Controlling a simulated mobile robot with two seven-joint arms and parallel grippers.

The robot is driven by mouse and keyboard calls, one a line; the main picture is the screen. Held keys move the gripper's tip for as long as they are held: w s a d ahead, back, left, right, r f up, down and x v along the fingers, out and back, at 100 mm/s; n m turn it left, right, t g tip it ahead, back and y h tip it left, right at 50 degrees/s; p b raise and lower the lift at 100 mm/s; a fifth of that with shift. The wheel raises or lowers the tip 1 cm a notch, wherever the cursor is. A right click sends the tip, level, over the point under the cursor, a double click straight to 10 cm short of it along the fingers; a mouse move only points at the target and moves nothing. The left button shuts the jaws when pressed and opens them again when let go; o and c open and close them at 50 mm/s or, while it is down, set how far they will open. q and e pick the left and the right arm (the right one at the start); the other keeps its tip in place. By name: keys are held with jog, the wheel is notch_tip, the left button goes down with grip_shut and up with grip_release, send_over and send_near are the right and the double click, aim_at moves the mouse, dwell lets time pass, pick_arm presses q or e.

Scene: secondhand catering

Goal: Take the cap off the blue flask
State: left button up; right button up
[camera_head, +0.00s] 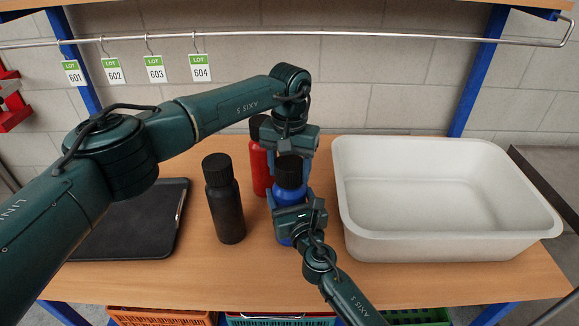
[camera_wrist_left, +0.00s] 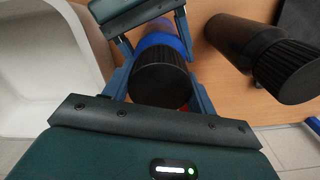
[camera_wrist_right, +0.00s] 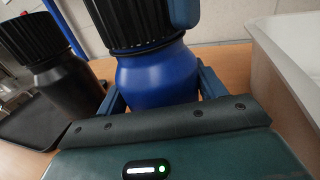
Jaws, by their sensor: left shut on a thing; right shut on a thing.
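The blue flask (camera_head: 283,240) stands upright on the table, with its black ribbed cap (camera_head: 290,172) on top. My left gripper (camera_head: 289,165) comes from behind and above and is shut on the cap, which fills the space between its fingers in the left wrist view (camera_wrist_left: 160,84). My right gripper (camera_head: 287,208) comes from the front and is shut on the flask's blue body, seen close in the right wrist view (camera_wrist_right: 157,78). The cap sits on the flask's neck in that view; I see no clear gap. The grippers hide part of the flask.
A black flask (camera_head: 225,205) stands close on the left, and a red flask (camera_head: 260,165) just behind. A white tub (camera_head: 450,247) fills the right side. A black flat tray (camera_head: 130,225) lies left. A rail (camera_head: 350,33) with lot tags runs across the back.

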pick_arm(q)
jog(key=n, duration=0.3)
jog(key=shift+n, duration=0.4)
jog(key=n, duration=0.8)
jog(key=shift+n, duration=0.4)
jog(key=n, duration=0.8)
jog(key=shift+r+n, duration=0.1)
jog(key=shift+n, duration=0.2)
jog(key=n, duration=0.8)
jog(key=shift+n, duration=0.3)
jog(key=n, duration=0.8)
jog(key=shift+n, duration=0.4)
jog(key=n, duration=1)
jog(key=shift+n, duration=0.3)
jog(key=n, duration=0.4)
jog(key=shift+r, duration=0.1)
jog(key=n, duration=1.2)
